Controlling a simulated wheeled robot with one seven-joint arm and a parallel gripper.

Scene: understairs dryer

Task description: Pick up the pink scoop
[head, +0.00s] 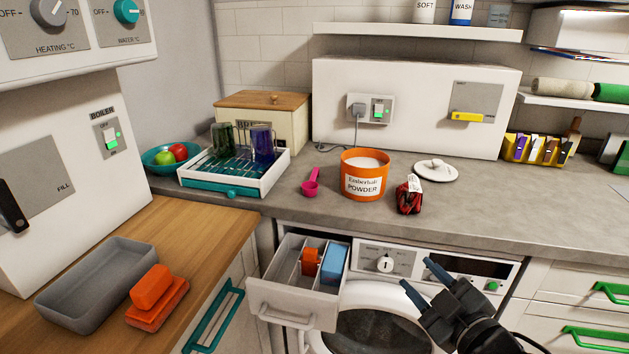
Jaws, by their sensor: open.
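The pink scoop (311,185) lies on the grey worktop, just left of the orange powder tub (364,176). Its handle points to the back and its bowl is toward the front edge. My gripper (420,276) is at the lower right, in front of the washing machine and below the worktop edge. Its two dark fingers are apart with nothing between them. It is well to the right of the scoop and apart from it.
A dish rack (235,183) with glasses stands left of the scoop. A red packet (409,196) and a white lid (436,171) lie right of the tub. An open drawer (292,304) juts out below the worktop. Bare worktop lies around the scoop's front.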

